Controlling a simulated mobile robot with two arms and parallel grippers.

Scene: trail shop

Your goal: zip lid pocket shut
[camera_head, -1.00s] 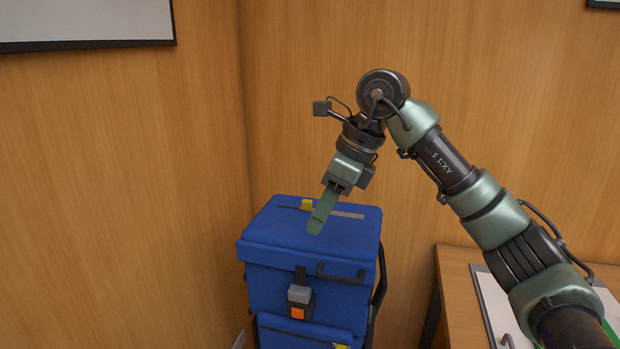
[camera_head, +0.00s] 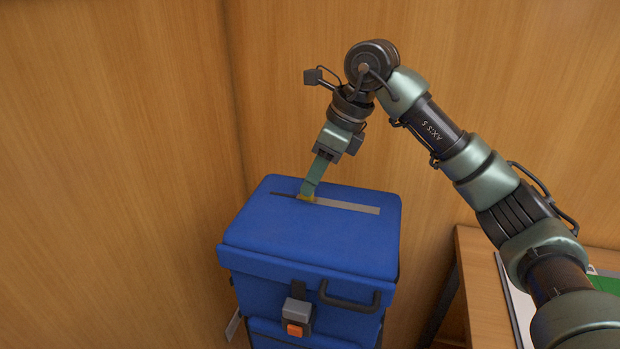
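A blue backpack (camera_head: 310,238) stands upright in the corner, its lid facing up. The lid pocket's zip line (camera_head: 348,206) runs across the lid. It is a thin dark line on the left and a wider grey strip on the right. The yellow zip pull (camera_head: 304,198) sits where the two parts meet, left of the middle. My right gripper (camera_head: 308,192) points down with its fingertips at the pull, partly covering it. The fingers overlap from this side, so I cannot tell whether they grip the pull. My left gripper is not in view.
A wooden table (camera_head: 482,290) with a white board and something green stands at the right. Wood-panelled walls (camera_head: 130,120) close in behind and left of the pack. A black handle (camera_head: 350,297) and a grey buckle with an orange button (camera_head: 297,312) are on its front.

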